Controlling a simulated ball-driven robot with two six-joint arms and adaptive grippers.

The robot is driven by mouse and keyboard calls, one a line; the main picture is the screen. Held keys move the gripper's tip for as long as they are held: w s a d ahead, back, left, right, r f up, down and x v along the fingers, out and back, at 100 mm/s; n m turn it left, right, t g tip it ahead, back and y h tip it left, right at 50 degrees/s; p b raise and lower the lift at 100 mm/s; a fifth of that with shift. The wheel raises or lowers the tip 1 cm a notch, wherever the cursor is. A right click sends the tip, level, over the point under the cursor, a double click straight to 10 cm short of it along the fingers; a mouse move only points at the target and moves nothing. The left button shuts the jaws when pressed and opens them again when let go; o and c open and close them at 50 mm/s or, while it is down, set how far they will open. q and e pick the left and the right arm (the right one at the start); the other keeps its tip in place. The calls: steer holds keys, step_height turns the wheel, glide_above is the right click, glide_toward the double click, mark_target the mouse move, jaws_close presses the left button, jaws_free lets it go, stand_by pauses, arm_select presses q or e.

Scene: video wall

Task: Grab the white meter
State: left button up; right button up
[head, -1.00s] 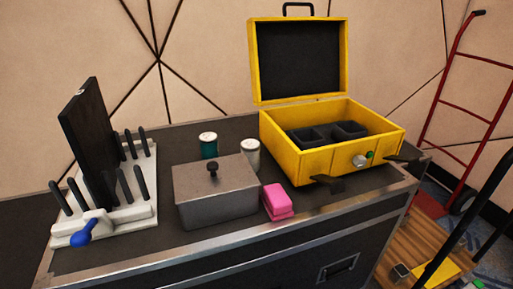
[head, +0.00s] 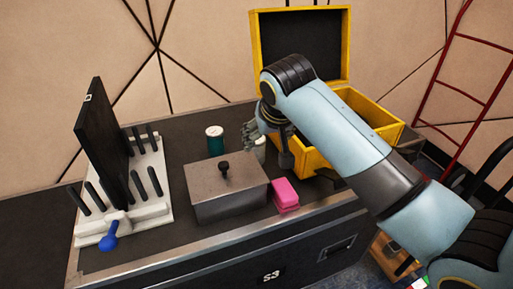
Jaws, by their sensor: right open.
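I cannot clearly make out a meter. A small white cylinder (head: 260,151) stands behind the grey lidded box (head: 230,195) and is mostly hidden by my right gripper. My right gripper (head: 268,143) is open, with its fingers pointing down around or just above the white cylinder; I cannot tell whether they touch it. A green cylinder with a white top (head: 215,140) stands to the left of the gripper. My left gripper is not in view.
The open yellow case (head: 312,160) stands right of the gripper, partly behind my right arm. A pink block (head: 286,194) lies beside the grey box. A white rack with dark posts (head: 150,190) holds a black panel (head: 103,140) and a blue-handled piece (head: 109,241) on the left.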

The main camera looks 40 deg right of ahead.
mark_target(259, 149)
steer(key=shift+m, duration=0.4)
steer(key=w+d+f, duration=0.1)
steer(key=w+f, duration=0.1)
steer(key=w, duration=0.1)
steer(key=w+d+f+b, duration=0.1)
steer(key=w+f, duration=0.2)
steer(key=w+d+f+b, duration=0.1)
steer(key=w+f, duration=0.2)
steer(key=shift+w+d, duration=0.1)
steer(key=shift+r, duration=0.1)
steer(key=c, duration=1.4)
